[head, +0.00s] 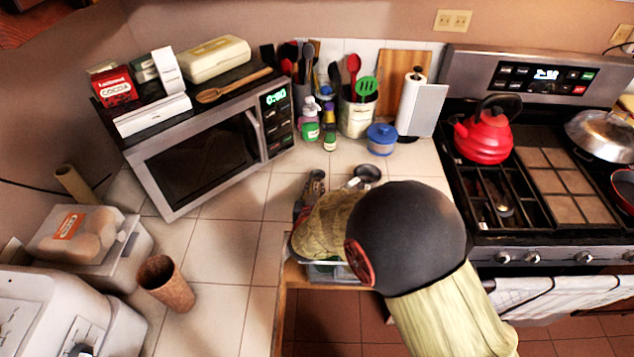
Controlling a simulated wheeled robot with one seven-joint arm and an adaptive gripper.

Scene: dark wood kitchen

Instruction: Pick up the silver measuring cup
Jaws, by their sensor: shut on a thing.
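A small silver measuring cup (367,173) shows at the back of the counter's front stretch, just above my black arm joint. Its lower part is hidden behind my arm. My gripper (314,187) is only partly in view to its left, as dark and grey parts beyond my olive forearm. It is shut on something. The grasp itself is hidden, so where the fingers touch the cup cannot be made out.
A microwave (203,155) stands at left with boxes on top. A utensil crock (357,117), a blue-lidded jar (381,139) and bottles line the back. A red kettle (483,135) sits on the stove at right. A brown cup (166,283) stands front left, with bare tiles nearby.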

